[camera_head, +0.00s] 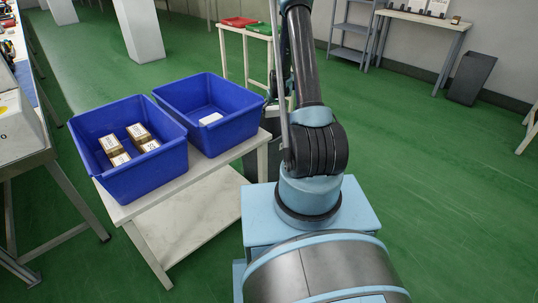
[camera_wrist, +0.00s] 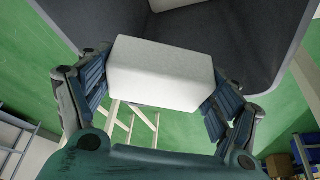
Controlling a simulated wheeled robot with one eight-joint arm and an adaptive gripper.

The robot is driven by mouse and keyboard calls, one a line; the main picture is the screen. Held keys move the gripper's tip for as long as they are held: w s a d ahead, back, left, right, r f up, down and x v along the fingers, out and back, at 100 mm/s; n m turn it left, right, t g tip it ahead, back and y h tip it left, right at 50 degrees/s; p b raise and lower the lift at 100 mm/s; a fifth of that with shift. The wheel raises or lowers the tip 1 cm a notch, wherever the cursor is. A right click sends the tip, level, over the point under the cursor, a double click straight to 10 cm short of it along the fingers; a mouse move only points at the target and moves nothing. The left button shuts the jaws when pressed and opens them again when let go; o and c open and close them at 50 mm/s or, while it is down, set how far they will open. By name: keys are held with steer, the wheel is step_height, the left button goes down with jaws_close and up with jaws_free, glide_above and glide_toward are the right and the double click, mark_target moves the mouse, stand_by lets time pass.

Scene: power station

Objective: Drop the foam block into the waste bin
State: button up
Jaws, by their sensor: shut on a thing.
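In the wrist view, my gripper (camera_wrist: 158,80) is shut on a white foam block (camera_wrist: 160,75), with a finger pad against each end. Beyond the block is the open mouth of a dark grey bin (camera_wrist: 245,35), which I take as the waste bin. The block overlaps the bin's opening in this view; its height above the rim cannot be told. Part of another white thing (camera_wrist: 172,3) shows at the top edge, seemingly inside the bin. In the head view my gripper and the held block are hidden behind my arm.
A low table (camera_head: 185,183) bears two blue crates: one (camera_head: 130,180) with several brown boxes, another (camera_head: 213,140) with a white block (camera_head: 210,119). A stand with red (camera_head: 238,22) and green (camera_head: 259,30) trays is behind.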

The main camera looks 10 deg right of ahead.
steer(key=shift+f, duration=0.1)
steer(key=o, duration=0.6)
steer(key=shift+o, duration=0.2)
steer(key=v, duration=1.2)
stand_by(0.3)
